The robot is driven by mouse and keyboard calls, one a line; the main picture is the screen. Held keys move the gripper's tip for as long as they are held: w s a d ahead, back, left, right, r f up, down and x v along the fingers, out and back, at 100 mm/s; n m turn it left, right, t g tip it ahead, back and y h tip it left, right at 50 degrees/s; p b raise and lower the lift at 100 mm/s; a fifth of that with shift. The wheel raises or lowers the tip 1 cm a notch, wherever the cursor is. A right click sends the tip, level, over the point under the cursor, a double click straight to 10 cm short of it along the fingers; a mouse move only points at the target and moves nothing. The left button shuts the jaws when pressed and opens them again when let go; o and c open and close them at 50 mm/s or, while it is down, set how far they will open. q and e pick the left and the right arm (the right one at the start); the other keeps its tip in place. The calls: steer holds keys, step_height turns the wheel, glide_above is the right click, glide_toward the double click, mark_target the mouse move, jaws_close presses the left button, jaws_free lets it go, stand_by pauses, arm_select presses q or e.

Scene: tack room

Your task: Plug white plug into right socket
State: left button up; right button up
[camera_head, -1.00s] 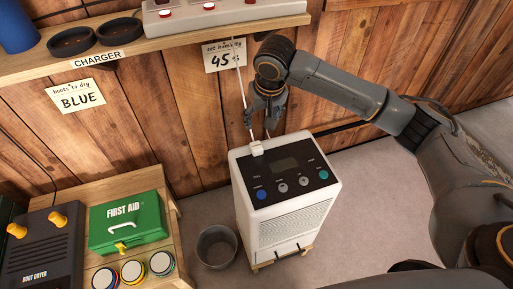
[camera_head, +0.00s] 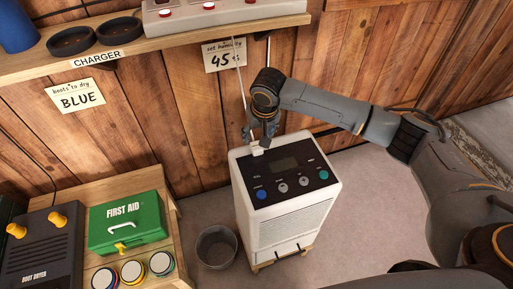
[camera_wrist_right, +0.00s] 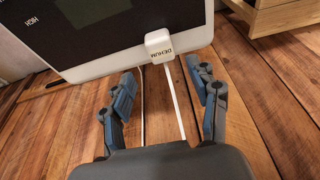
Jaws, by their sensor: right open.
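The white plug (camera_head: 257,151), marked DEHUM, rests at the back edge of the white dehumidifier's (camera_head: 290,215) top. It also shows in the wrist view (camera_wrist_right: 159,45), with its white cord running from it between my fingers. My right gripper (camera_head: 260,139) is just above and behind the plug in the head view. In the wrist view the right gripper (camera_wrist_right: 166,90) is open, its blue-padded fingers apart, with the plug a little beyond the fingertips. A white strip (camera_head: 215,14) with red switches sits on the shelf; its sockets cannot be made out. My left gripper is out of view.
The wooden shelf (camera_head: 150,47) with two dark round trays overhangs the left side. A low bench holds a green first aid box (camera_head: 128,222) and a boot dryer (camera_head: 42,250). A grey bin (camera_head: 216,247) stands left of the dehumidifier. Floor to its right is clear.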

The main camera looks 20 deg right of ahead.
mark_target(257, 145)
steer(key=shift+f, duration=0.1)
steer(key=x, duration=0.5)
steer(key=shift+s+a+f, duration=0.15)
steer(key=shift+s, duration=0.25)
steer(key=c, duration=1.2)
